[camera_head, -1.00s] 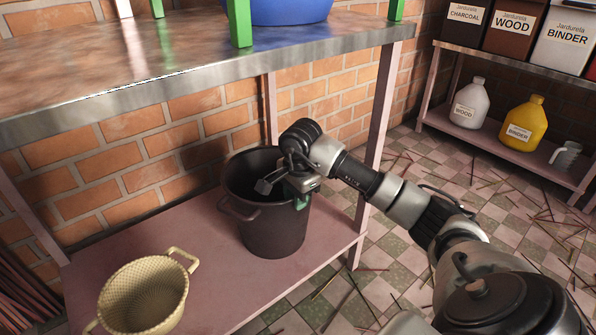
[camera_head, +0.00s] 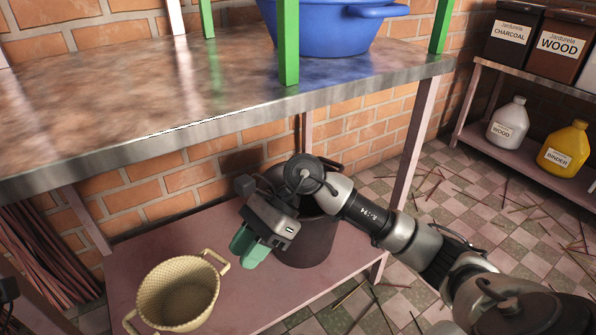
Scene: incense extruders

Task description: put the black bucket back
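The black bucket (camera_head: 308,247) stands upright on the pink lower shelf (camera_head: 217,236) under the metal-topped table. My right arm and gripper cover much of its rim and left side. My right gripper (camera_head: 249,250), with green fingertips, is in front of the bucket's left side in the picture and points down to the left. The fingertips overlap in this view, so their opening does not show. No bucket rim or handle shows between them. My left gripper is not seen.
A cream woven basket (camera_head: 178,293) stands on the lower shelf left of the bucket. A blue basin (camera_head: 335,28) and green legs are above the metal tabletop (camera_head: 130,95). Labelled bins and jugs (camera_head: 507,122) fill a rack at right. Loose sticks lie on the checkered floor.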

